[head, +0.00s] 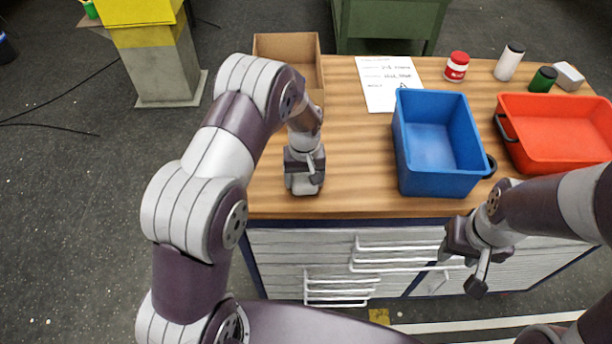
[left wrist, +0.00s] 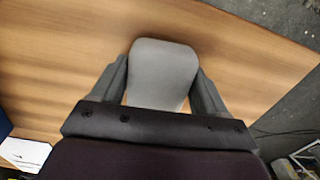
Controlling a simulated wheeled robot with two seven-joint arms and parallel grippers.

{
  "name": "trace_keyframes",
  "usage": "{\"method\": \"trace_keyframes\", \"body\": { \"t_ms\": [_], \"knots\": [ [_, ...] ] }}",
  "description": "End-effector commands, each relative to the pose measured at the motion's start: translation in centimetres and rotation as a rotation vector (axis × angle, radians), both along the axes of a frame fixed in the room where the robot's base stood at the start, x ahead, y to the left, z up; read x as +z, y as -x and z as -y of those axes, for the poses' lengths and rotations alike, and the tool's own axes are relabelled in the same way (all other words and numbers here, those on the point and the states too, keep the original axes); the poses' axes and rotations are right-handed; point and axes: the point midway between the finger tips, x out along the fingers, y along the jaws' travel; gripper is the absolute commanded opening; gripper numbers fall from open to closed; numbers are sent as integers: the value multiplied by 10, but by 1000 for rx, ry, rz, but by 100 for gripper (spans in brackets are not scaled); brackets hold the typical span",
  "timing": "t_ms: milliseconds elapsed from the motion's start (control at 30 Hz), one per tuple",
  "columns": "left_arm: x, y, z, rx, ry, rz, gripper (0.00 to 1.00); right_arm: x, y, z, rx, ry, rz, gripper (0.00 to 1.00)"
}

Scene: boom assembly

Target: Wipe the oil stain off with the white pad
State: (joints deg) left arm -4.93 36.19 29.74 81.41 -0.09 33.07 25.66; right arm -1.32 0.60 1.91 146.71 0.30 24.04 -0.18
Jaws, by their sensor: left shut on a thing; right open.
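My left gripper (head: 304,184) is over the left front part of the wooden bench. In the left wrist view its fingers (left wrist: 162,88) are shut on the sides of a pale grey-white pad (left wrist: 162,72) with rounded corners. The wooden bench top (left wrist: 50,65) shows around the pad; I cannot tell whether the pad touches it. No oil stain can be made out clearly in either view; the gripper and pad may hide it. My right gripper (head: 478,272) is open and empty, in front of the bench drawers.
A blue bin (head: 440,182) and a red bin (head: 560,165) stand on the bench. A cardboard box (head: 285,42) and a paper sheet (head: 390,82) are farther back. A red-white jar (head: 456,67), white bottle (head: 509,62) and green-lidded jar (head: 543,80) stand at the back right.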

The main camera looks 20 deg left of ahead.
Motion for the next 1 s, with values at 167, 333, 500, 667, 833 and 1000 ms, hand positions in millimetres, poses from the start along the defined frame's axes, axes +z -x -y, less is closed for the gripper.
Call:
{"method": "trace_keyframes", "body": {
  "t_ms": [167,333,500,667,833,1000],
  "knots": [
    [30,-2,-2,-1,1,6,46,17,0,0,0,0,1,43],
    [46,-3,-4,-2,1,6,46,28,0,0,0,0,1,43],
    [62,-4,-6,-3,1,7,46,39,0,0,0,0,0,43],
    [74,-5,-8,-3,0,8,46,47,0,0,0,0,0,43],
    [77,-5,-9,-3,1,7,46,49,0,0,0,0,0,43],
    [76,-5,-9,-3,1,7,46,48,0,0,0,0,0,43]
  ]
}}
